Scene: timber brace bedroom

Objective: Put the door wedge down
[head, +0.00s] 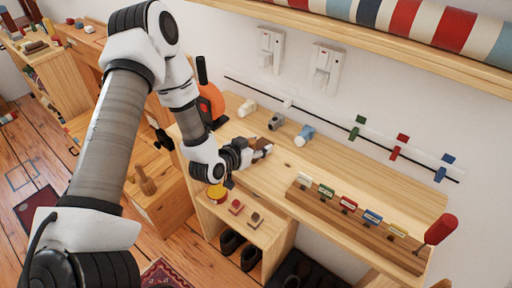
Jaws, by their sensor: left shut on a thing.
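My left arm comes in from the left and reaches over the wooden bench top (330,165). My left gripper (254,150) is shut on a small brown piece, which looks like the door wedge (263,145). The wedge is partly hidden by the fingers. It is at or just above the bench top, and I cannot tell whether it touches the wood. My right gripper is not in view.
Small white, grey and blue-white items (276,121) stand behind the gripper. A rack with coloured labelled pieces (347,204) and a red-handled tool (441,229) lie to the right. Below, a lower shelf (262,232) holds small blocks, with dark shoes (231,243) underneath.

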